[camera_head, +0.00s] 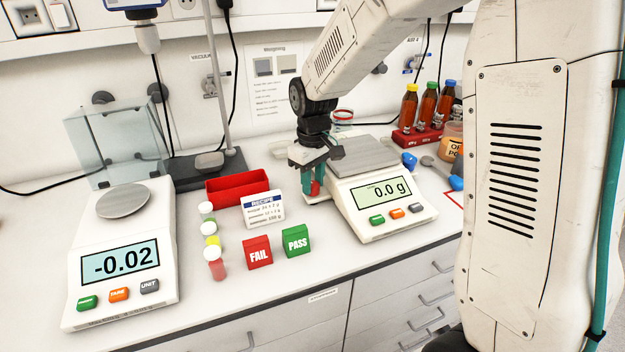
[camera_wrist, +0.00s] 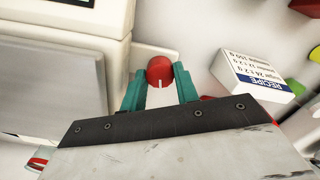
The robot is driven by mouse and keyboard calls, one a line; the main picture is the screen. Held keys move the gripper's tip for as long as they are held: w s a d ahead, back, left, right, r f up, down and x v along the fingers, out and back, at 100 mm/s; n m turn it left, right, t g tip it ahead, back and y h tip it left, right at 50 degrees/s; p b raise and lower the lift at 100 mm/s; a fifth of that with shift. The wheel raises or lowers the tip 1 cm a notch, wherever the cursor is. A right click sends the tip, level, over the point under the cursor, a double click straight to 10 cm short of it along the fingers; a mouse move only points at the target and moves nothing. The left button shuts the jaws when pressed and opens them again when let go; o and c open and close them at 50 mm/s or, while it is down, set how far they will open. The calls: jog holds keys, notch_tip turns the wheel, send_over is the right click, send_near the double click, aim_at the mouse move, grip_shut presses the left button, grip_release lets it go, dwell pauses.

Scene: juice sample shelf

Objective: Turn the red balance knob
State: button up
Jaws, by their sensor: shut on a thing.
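The red balance knob (camera_wrist: 160,71) shows between my gripper's teal fingertips in the wrist view, with a small white mark on its lower edge. In the head view the knob (camera_head: 315,188) is partly hidden by the fingers, at the left side of the right-hand balance (camera_head: 385,205). That balance reads 0.0 g. My gripper (camera_head: 314,185) points down there, and it also shows in the wrist view (camera_wrist: 160,80). Its fingers are shut on the knob, one on each side.
The recipe card (camera_head: 263,209) stands just left of my gripper. FAIL (camera_head: 257,253) and PASS (camera_head: 296,241) blocks stand in front. A red tray (camera_head: 238,188), small vials (camera_head: 212,240) and a second balance (camera_head: 122,250) reading -0.02 are farther left. Bottles (camera_head: 428,103) stand behind right.

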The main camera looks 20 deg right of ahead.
dwell(0.4)
jog(key=o, duration=1)
jog(key=shift+c, duration=0.2)
